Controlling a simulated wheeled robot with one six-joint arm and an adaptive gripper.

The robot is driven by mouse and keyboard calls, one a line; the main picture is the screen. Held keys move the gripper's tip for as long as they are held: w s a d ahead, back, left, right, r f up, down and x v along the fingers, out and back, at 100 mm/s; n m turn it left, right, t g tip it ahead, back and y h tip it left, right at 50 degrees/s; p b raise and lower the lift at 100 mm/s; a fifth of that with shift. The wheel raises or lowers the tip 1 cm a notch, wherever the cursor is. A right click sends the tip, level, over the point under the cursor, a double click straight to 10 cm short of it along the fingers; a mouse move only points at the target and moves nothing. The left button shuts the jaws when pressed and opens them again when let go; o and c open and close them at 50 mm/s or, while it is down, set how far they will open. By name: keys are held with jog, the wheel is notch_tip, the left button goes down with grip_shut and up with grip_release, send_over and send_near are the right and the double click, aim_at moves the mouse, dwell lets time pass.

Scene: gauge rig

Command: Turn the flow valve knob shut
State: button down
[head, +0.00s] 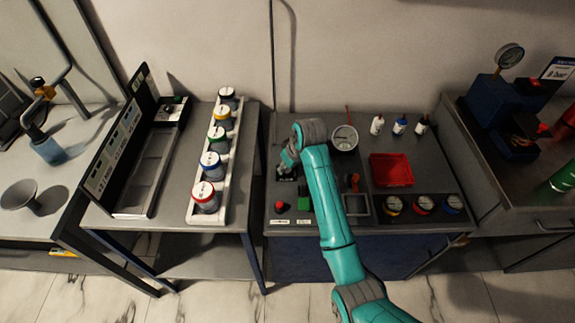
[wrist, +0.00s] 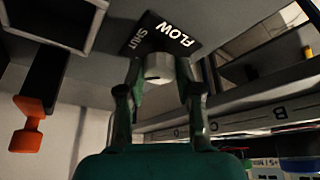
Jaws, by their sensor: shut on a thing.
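The flow valve knob (wrist: 159,67) is a pale grey round knob in the wrist view. It stands on a black plate (wrist: 168,32) with white lettering reading FLOW and SHUT. My gripper (wrist: 160,80) has one finger on each side of the knob and is shut on it. In the head view my gripper (head: 289,160) points down at the left part of the middle bench, over the dark plate (head: 286,174). There the knob is hidden by the gripper. I cannot tell which way the knob is turned.
A red-orange handle (wrist: 27,128) on a black bar and a grey square frame (wrist: 55,20) are near the gripper.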

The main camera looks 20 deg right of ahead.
jog(key=m+h, duration=0.1)
jog(key=m, duration=0.3)
jog(key=shift+a+m+h, duration=0.15)
jog(key=shift+m+h, duration=0.15)
jog(key=shift+h, duration=0.1)
jog(key=m+h, duration=0.1)
jog(key=m, duration=0.3)
jog(key=shift+m+h, duration=0.4)
jog(key=c, duration=0.8)
grip_release()
jog(key=shift+o, duration=0.2)
jog(key=v, duration=1.2)
jog(key=shift+w+a, duration=0.1)
